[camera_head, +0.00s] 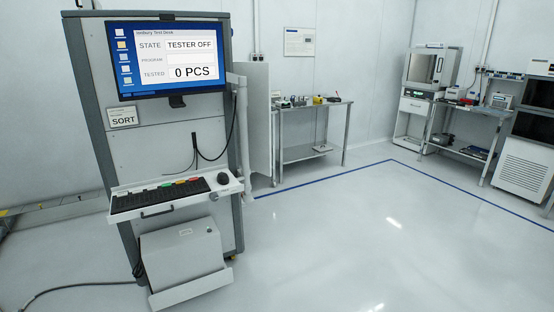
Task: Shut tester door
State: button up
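A tall grey cabinet (170,130) stands at the left, with a monitor (170,58) reading "TESTER OFF" and "0 PCS". A flat pale panel (257,115) juts out to the right behind the cabinet's right edge. It looks like a door standing open, seen partly from the side, but I cannot tell for certain. A light upright bar (242,140) runs along the cabinet's right edge in front of it. The cabinet's far side and any hinge are hidden. My gripper is not in view.
A keyboard shelf (150,212) sticks out from the cabinet's front, above a grey box (182,252) on a low plate. A cable (75,288) lies on the floor. Benches (312,130) stand at the back and right. The floor (370,240) right of the cabinet is clear.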

aim_at(257, 74)
jog(key=i+l+z, duration=0.4)
jog(key=i, duration=0.45)
jog(key=i+z, duration=0.35)
jog(key=i, duration=1.25)
jog(key=i+u, duration=0.15)
jog(key=i, duration=0.6)
jog(key=i+l, duration=0.2)
jog(key=i, duration=0.55)
jog(key=i+l+u, duration=0.1)
jog(key=i+u, duration=0.25)
jog(key=i+l+u, duration=0.2)
jog(key=i+u, duration=0.2)
jog(key=i+l+u, duration=0.6)
jog(key=u, duration=0.15)
jog(key=i+l+u, duration=0.2)
jog(key=l+u, duration=0.15)
jog(key=l, duration=0.15)
jog(key=i+l+u, duration=0.15)
jog(key=l+u, duration=0.6)
jog(key=l, duration=0.25)
jog(key=l+u, duration=0.35)
jog(key=l, duration=0.2)
jog(key=i+l+z, duration=0.2)
jog(key=i, duration=0.55)
